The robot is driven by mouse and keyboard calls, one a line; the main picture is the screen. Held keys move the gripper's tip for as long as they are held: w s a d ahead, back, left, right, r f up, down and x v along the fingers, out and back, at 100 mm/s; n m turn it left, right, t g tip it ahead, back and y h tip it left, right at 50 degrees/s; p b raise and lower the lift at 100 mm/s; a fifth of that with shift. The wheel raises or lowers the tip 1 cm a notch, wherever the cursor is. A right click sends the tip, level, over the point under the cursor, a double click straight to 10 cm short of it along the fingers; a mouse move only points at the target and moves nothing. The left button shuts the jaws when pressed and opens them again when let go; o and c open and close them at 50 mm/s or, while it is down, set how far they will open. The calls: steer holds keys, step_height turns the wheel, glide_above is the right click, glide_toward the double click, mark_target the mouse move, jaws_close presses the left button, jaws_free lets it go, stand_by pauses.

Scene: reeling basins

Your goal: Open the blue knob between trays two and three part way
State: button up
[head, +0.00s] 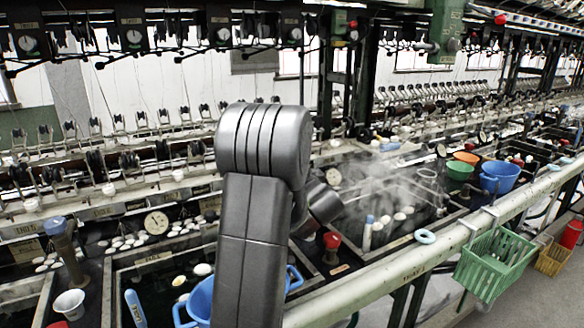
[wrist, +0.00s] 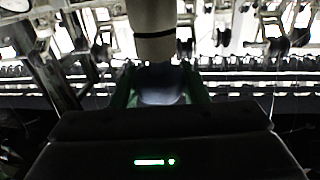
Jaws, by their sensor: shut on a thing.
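In the wrist view my gripper (wrist: 160,86) has its two dark greenish fingers around a dim blue-grey knob (wrist: 162,94), and is shut on it. A pale cylinder stands behind the knob. How far the knob is turned cannot be told. In the head view my arm covers the middle, and the fingertips and the held knob are hidden behind it. Another blue knob (head: 54,226) on a dark stem stands at the far left, apart from my arm. A dark water tray (head: 150,258) shows left of my arm, and a steaming one (head: 395,240) right of it.
A red knob (head: 332,240) stands just right of my arm. A blue basket (head: 200,300) is partly behind my arm. A pale rail (head: 400,278) runs along the front, with a green basket (head: 495,262) hung on it. Reeling machinery stands above the trays.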

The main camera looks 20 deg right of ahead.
steer(key=shift+y, duration=0.3)
steer(key=o, duration=1)
steer(key=shift+c, duration=0.2)
steer(key=shift+r, duration=0.1)
step_height(320, 180, up, 10)
steer(key=shift+f+p, duration=0.1)
steer(key=shift+p, duration=0.75)
